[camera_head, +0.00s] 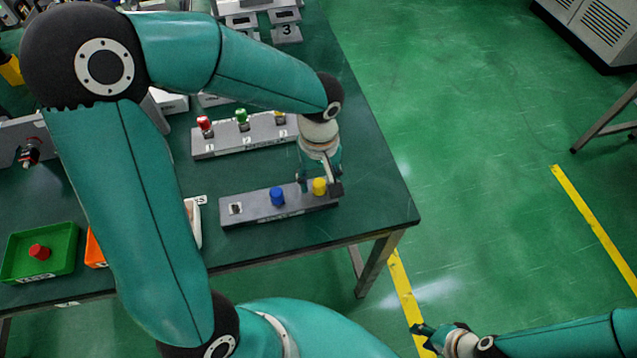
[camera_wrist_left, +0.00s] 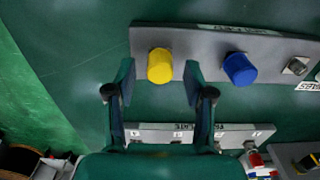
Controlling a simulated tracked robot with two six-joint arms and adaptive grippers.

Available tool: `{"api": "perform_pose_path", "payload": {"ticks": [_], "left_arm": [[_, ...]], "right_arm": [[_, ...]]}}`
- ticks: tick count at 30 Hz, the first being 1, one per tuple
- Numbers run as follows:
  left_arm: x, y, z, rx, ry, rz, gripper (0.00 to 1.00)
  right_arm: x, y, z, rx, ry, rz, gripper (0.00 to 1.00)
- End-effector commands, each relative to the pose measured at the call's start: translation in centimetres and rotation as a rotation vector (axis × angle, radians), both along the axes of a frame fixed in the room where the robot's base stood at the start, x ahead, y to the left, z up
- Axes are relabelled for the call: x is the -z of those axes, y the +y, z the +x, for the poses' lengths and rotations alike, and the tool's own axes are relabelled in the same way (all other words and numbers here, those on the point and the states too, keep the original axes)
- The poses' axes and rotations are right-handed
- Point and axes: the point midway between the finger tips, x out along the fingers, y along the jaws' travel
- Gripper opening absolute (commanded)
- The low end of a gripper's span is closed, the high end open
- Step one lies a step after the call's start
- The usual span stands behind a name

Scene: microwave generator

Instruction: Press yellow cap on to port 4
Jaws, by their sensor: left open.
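A yellow cap (camera_head: 319,187) stands at the right end of the near grey block (camera_head: 255,210), and it also shows in the left wrist view (camera_wrist_left: 160,66). My left gripper (camera_head: 319,183) points down over this end of the block. In the left wrist view its open fingers (camera_wrist_left: 158,78) lie to either side of the cap, with gaps visible; contact is not clear. My right gripper (camera_head: 428,335) is low at the bottom, away from the table.
A blue cap (camera_head: 277,196) stands left of the yellow cap on the near block, with a bare square post (camera_head: 236,208) further left. A green tray (camera_head: 40,252) holds a red cap (camera_head: 39,251). The table's right edge is close to my left gripper.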

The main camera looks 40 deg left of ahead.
Motion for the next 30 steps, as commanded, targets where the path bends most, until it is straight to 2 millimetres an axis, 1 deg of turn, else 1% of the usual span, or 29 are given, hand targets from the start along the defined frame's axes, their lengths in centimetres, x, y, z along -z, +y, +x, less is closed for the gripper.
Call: {"api": "perform_pose_path", "payload": {"ticks": [24, 25, 30], "left_arm": [[-0.02, -0.06, 0.04, 0.001, 0.000, 0.000, 0.53], [-0.02, -0.06, 0.04, 0.001, 0.000, 0.000, 0.51], [-0.02, -0.07, 0.05, 0.002, 0.000, 0.000, 0.23]], "right_arm": [[0.34, 0.00, 0.00, 0.000, 0.000, 0.000, 0.40], [0.34, 0.00, 0.00, 0.000, 0.000, 0.000, 0.40], [0.34, 0.00, 0.00, 0.000, 0.000, 0.000, 0.40]]}}
